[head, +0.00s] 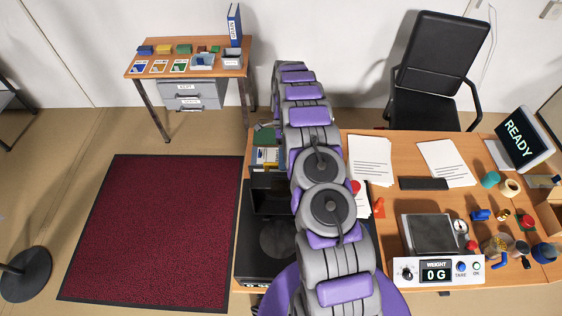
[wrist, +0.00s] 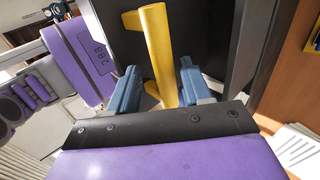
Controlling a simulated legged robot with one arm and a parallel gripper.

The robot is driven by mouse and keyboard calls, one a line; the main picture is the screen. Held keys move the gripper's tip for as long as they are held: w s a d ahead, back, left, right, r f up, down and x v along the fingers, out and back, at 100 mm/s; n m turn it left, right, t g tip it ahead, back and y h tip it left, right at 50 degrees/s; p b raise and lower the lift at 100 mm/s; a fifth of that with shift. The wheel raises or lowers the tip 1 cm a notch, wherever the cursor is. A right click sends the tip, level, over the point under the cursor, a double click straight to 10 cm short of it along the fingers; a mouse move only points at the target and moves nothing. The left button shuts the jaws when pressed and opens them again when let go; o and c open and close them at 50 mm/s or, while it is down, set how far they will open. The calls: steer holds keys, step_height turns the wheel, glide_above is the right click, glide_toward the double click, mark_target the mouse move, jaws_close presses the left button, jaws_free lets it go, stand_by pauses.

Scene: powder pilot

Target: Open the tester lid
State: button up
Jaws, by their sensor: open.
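In the wrist view my gripper (wrist: 158,72) is open, with one blue-grey finger on each side of a yellow bar-shaped handle (wrist: 158,45). The handle stands between the fingers with gaps showing at its sides, so it is not clamped. A dark panel (wrist: 215,35) lies behind the handle; I cannot tell for certain that it is the tester lid. In the head view a black box-like device (head: 262,265), likely the tester, stands at the desk's left end, partly hidden by my arm. My gripper cannot be made out there.
The desk (head: 385,150) also holds papers (head: 370,160), a black keyboard (head: 423,183), a scale (head: 437,270) reading 0 G, several small items and a READY screen (head: 521,138). A chair (head: 430,75) stands behind. A red mat (head: 155,225) lies on clear floor at left.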

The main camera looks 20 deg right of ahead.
steer(key=r, duration=0.1)
steer(key=r+p, duration=0.1)
steer(key=r, duration=0.1)
steer(key=shift+a+r+p, duration=0.15)
steer(key=shift+a+p, duration=0.1)
steer(key=shift+p, duration=0.1)
steer(key=s+a+b, duration=0.2)
steer(key=s+a, duration=0.1)
steer(key=s, duration=1.2)
steer(key=shift+s+a+r+b, duration=0.3)
steer(key=shift+a+r, duration=0.1)
steer(key=shift+r, duration=0.05)
